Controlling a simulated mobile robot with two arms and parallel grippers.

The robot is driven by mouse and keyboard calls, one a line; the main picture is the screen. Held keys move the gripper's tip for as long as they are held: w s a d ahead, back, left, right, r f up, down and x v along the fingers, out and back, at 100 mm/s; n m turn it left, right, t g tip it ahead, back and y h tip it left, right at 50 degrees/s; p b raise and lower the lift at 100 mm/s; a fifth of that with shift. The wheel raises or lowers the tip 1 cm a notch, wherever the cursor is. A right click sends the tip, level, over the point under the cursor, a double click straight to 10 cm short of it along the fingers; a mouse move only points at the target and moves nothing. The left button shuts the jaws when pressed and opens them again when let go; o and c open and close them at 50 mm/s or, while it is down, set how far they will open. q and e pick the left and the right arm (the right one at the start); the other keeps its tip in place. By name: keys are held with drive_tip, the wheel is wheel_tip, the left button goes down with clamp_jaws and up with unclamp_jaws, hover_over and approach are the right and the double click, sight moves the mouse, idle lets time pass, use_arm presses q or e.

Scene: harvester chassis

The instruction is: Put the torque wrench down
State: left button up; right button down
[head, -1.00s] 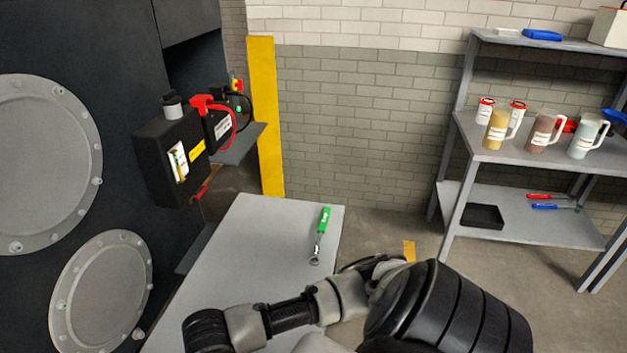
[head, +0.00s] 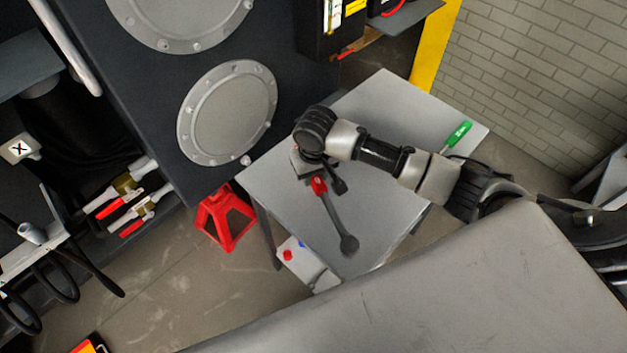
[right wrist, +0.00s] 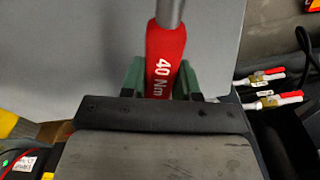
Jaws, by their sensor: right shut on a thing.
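The torque wrench (head: 333,216) has a red handle and a dark grey shaft with a round head, which points toward the near edge of the grey table (head: 385,100). My right gripper (head: 319,181) is shut on its red handle, over the middle of the table. In the right wrist view the handle (right wrist: 165,62), marked "40 Nm", sits between the green finger pads of my right gripper (right wrist: 162,80). I cannot tell whether the wrench touches the tabletop. My left gripper is not in view.
A red stand (head: 224,217) is on the floor left of the table. The dark chassis wall (head: 160,120) rises at the left. The table's far part is clear.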

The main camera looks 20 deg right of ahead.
drive_tip(key=shift+w+f, duration=0.25)
drive_tip(key=shift+f, duration=1.85)
drive_tip(key=c, duration=0.8)
unclamp_jaws()
drive_tip(key=shift+f, duration=0.15)
drive_tip(key=r, duration=0.8)
drive_tip(key=s+r, duration=0.1)
drive_tip(key=r, duration=0.3)
drive_tip(key=shift+r, duration=0.15)
